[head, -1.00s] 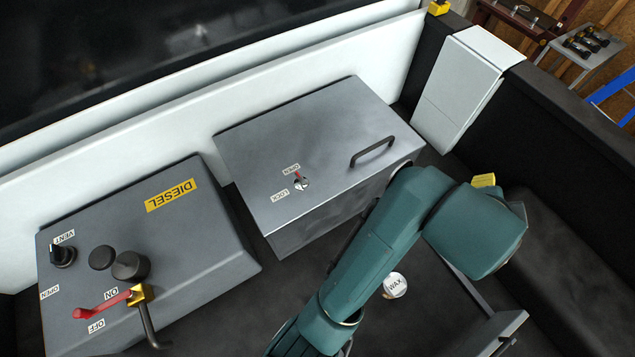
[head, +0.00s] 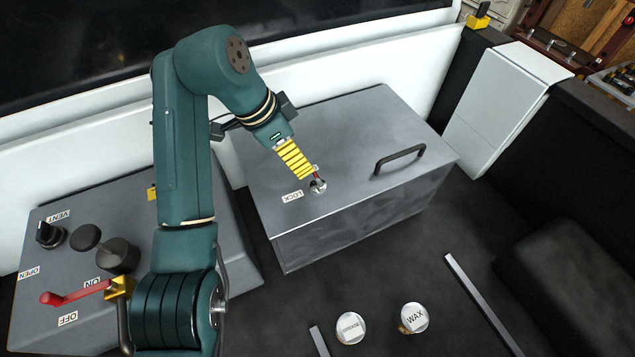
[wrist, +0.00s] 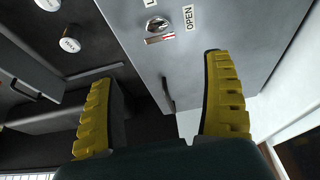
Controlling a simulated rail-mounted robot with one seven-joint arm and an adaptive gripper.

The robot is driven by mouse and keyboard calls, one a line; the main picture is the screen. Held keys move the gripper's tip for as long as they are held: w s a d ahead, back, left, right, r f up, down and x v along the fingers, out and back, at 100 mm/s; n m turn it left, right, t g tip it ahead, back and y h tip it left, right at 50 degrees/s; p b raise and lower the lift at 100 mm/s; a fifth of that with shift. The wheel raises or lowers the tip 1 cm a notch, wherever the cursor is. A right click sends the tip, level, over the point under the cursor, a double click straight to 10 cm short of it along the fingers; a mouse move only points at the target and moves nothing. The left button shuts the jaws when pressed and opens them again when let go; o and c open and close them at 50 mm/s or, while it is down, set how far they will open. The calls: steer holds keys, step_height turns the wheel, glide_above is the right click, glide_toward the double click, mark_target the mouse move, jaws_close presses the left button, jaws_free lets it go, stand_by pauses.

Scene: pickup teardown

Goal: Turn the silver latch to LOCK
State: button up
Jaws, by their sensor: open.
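The silver latch (head: 319,187) is a small round fitting with a red-marked lever on the lid of the grey box (head: 345,125). In the wrist view the latch (wrist: 153,23) is at the top middle, its red-tipped lever towards the OPEN label (wrist: 190,18). The LOCK label (head: 293,196) is left of the latch in the head view; gripper fingers hide most of the OPEN label there. My gripper (head: 306,176) has yellow ribbed fingers and is just above the latch in the head view. In the wrist view its fingers (wrist: 160,68) are wide apart with nothing between them.
A black handle (head: 400,158) rises from the lid right of the latch. Two round cans, one marked WAX (head: 414,317), are on the dark floor near grey bars (head: 480,300).

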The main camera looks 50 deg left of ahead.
mark_target(318, 179)
steer(key=x, duration=1.3)
steer(key=shift+d+f+b, duration=0.1)
steer(key=shift+b, duration=0.25)
steer(key=c, duration=1.2)
